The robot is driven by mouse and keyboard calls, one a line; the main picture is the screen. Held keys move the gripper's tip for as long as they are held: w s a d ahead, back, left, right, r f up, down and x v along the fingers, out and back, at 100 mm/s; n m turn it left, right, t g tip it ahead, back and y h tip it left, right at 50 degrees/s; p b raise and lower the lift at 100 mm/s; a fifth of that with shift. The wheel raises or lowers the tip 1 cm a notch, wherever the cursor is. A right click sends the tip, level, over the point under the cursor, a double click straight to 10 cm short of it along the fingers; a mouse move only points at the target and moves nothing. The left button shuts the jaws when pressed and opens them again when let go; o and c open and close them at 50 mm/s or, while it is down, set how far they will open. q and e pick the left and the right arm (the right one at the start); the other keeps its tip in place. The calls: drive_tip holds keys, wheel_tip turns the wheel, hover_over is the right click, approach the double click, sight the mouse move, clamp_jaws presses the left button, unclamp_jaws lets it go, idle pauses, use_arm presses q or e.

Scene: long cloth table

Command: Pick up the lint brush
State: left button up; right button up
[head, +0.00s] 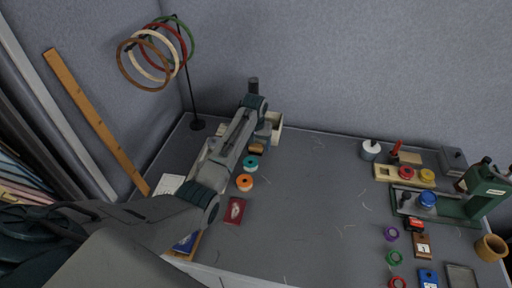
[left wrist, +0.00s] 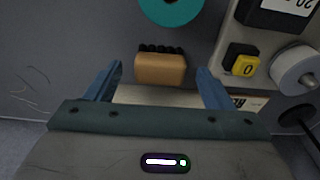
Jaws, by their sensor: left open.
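The lint brush, a small tan wooden block with black bristles along one edge, shows in the left wrist view (left wrist: 160,69). In the head view it is a small brown piece (head: 257,149) just below my left gripper (head: 264,137), partly hidden by it. In the left wrist view the two blue fingers of my left gripper (left wrist: 160,76) are spread apart. The brush appears between their tips with a gap on both sides. The gripper is open and empty. I cannot tell the remaining height above the brush. My right gripper is not in view.
A teal spool (head: 250,162) and an orange spool (head: 244,182) lie near the brush. A pale device with a yellow button (left wrist: 244,67) stands beside it. A ring stand (head: 197,124) is behind left. The table's middle (head: 310,190) is mostly clear; tools crowd the right.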

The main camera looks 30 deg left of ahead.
use_arm(q)
drive_tip(key=shift+f, duration=0.6)
drive_tip(key=shift+w+f, duration=0.1)
drive_tip(key=shift+f, duration=0.4)
drive_tip(key=c, duration=1)
drive_tip(key=shift+c, duration=0.2)
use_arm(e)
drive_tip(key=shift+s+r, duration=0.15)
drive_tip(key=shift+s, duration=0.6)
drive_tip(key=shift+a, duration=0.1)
